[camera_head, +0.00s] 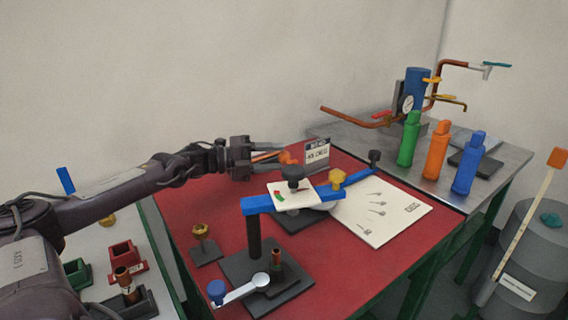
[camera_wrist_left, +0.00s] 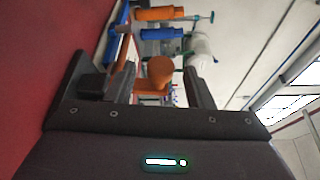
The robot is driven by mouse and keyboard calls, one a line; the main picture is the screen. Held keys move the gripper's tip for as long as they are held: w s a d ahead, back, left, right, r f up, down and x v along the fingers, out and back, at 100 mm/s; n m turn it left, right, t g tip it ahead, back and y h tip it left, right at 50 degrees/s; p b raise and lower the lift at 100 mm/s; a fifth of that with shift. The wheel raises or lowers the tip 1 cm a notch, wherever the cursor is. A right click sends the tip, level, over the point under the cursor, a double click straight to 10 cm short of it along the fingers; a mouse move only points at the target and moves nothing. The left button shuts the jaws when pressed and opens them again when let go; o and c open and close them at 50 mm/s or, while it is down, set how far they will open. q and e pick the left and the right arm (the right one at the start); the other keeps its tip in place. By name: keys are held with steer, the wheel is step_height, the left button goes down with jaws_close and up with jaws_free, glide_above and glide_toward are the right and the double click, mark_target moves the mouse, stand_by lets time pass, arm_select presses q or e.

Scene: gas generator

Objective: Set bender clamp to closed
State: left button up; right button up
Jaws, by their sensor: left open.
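The bender stands on the red tabletop, with a blue bar (camera_head: 295,196), a black knob (camera_head: 292,174), a yellow knob (camera_head: 337,177) and a white plate with a red-green mark. An orange handle-like part (camera_head: 288,158) sits behind it, by a small sign; which part is the clamp is not labelled clearly. My left gripper (camera_head: 268,157) is level beside this orange part, coming from the left. In the left wrist view the gripper (camera_wrist_left: 160,88) is open, and a round orange end (camera_wrist_left: 160,70) shows between its fingers. Contact cannot be told. My right gripper is out of view.
Green, orange and blue bottles (camera_head: 436,151) stand on the grey metal table (camera_head: 338,131) at the back right. A white sheet (camera_head: 383,212) lies right of the bender. A brass knob on a base (camera_head: 201,232) stands front left. A small sign (camera_head: 317,153) stands close to the gripper.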

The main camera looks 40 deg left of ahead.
mark_target(284, 157)
arm_select(q)
steer(key=shift+x, duration=1.6)
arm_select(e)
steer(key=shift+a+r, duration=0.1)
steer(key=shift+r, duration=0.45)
arm_select(q)
steer(key=shift+d, duration=0.1)
jaws_close()
